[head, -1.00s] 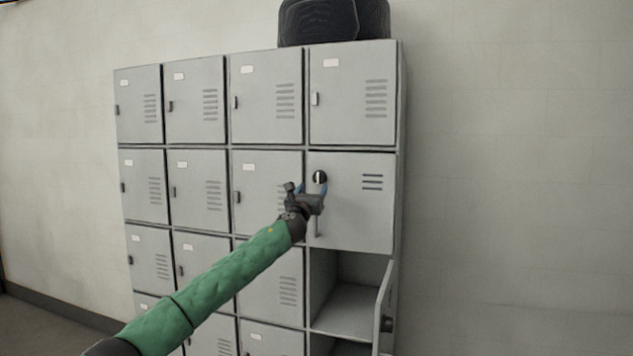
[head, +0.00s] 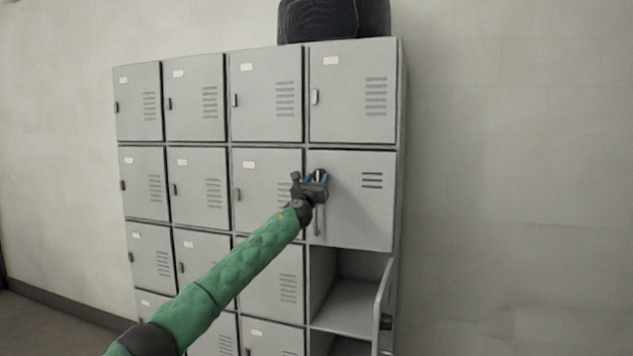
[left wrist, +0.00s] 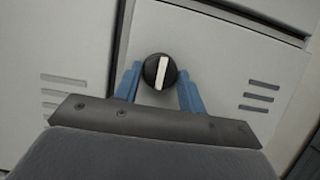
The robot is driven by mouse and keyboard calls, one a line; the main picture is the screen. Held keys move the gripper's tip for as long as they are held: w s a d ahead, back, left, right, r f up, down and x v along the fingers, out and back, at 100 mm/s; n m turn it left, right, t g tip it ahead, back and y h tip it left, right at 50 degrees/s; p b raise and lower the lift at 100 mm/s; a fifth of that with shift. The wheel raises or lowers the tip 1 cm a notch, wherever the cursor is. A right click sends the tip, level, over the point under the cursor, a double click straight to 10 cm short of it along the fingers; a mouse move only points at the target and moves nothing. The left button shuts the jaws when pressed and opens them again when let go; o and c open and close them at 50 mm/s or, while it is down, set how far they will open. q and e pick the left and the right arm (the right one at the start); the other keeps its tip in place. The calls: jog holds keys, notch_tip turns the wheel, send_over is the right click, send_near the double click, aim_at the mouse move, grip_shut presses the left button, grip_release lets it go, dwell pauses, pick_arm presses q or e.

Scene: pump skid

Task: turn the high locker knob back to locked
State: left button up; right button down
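The high locker knob is round and black with a white bar, on the closed locker door (head: 362,215) in the right column, second row. In the left wrist view the knob (left wrist: 160,71) sits between the two blue fingers, with a gap on each side; its white bar is near upright in that picture. My left gripper (head: 317,177) is open at the knob, and its fingers reach to either side of it. In the head view the gripper partly hides the knob (head: 318,174). My right gripper is in neither view.
Below, a lower locker door (head: 383,308) stands open to the right, showing an empty compartment (head: 345,303). A vertical handle (head: 319,220) is on the door under my gripper. A dark bag-like object (head: 333,20) sits on top. Bare wall lies to the right.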

pick_arm(q)
jog(key=shift+c, duration=1.2)
